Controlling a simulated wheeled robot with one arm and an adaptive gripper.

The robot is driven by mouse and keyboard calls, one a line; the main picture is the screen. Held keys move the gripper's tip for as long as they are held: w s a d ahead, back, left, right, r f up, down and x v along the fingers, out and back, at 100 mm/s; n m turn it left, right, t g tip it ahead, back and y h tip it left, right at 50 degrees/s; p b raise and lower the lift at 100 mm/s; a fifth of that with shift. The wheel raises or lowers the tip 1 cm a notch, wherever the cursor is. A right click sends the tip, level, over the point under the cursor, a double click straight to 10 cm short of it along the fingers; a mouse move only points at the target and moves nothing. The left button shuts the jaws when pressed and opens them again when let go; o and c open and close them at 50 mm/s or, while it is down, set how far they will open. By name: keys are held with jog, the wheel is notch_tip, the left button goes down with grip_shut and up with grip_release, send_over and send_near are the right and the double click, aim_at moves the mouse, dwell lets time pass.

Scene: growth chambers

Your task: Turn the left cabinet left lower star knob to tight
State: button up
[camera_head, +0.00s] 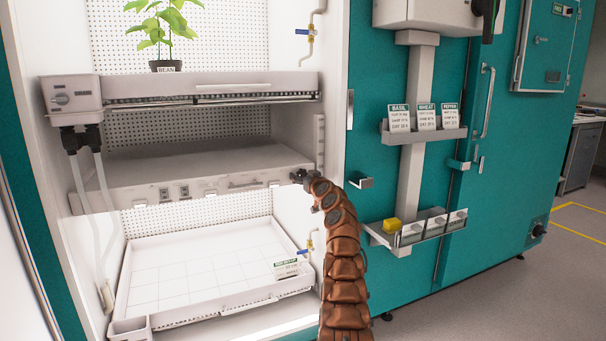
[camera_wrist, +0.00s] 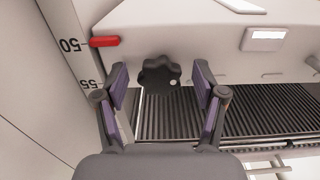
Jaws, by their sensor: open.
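A black star knob (camera_wrist: 160,75) sits on the pale front of a shelf unit in the wrist view, with a small light dot on its right side. My gripper (camera_wrist: 161,86) is open, with one purple-padded finger on each side of the knob and a visible gap on both sides. The fingers hold nothing. In the head view my brown arm reaches up to the right front corner of the middle shelf (camera_head: 200,165). My gripper is small and dark there, and I cannot make out the knob separately.
A red pointer (camera_wrist: 105,41) stands beside a scale marked 50 and 55 (camera_wrist: 75,45). A ribbed dark grille (camera_wrist: 265,110) lies behind the fingers. The upper shelf (camera_head: 220,90) holds a bean plant (camera_head: 166,22); a white tray (camera_head: 190,280) lies below. Card racks (camera_head: 425,134) are at right.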

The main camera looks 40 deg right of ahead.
jog(key=c, duration=1.1)
jog(key=shift+c, duration=0.2)
